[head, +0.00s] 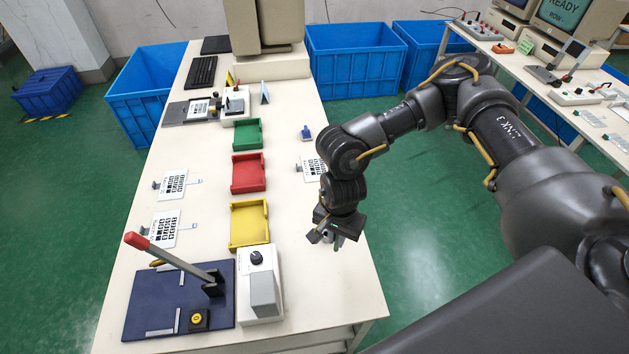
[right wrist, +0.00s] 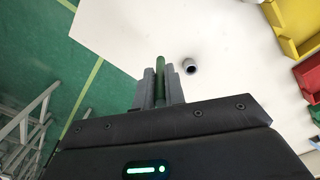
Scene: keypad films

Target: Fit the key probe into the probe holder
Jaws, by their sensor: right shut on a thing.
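My right gripper (head: 334,238) is over the right side of the long white table, pointing down. In the right wrist view its two grey fingers (right wrist: 160,88) are shut on a slim dark green rod, the key probe (right wrist: 160,66). In the head view only a small green bit of the probe shows below the fingers. A small round grey cup with a dark opening, which looks like the probe holder (right wrist: 189,66), stands on the table just right of the probe in the right wrist view, apart from it. I cannot make the holder out in the head view. My left gripper is not in view.
Yellow (head: 249,224), red (head: 249,173) and green (head: 247,134) trays line the table to the left. A dark blue lever press (head: 150,300) and a white knob box (head: 258,285) stand at the front. The table's right edge (head: 375,285) is close to my gripper.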

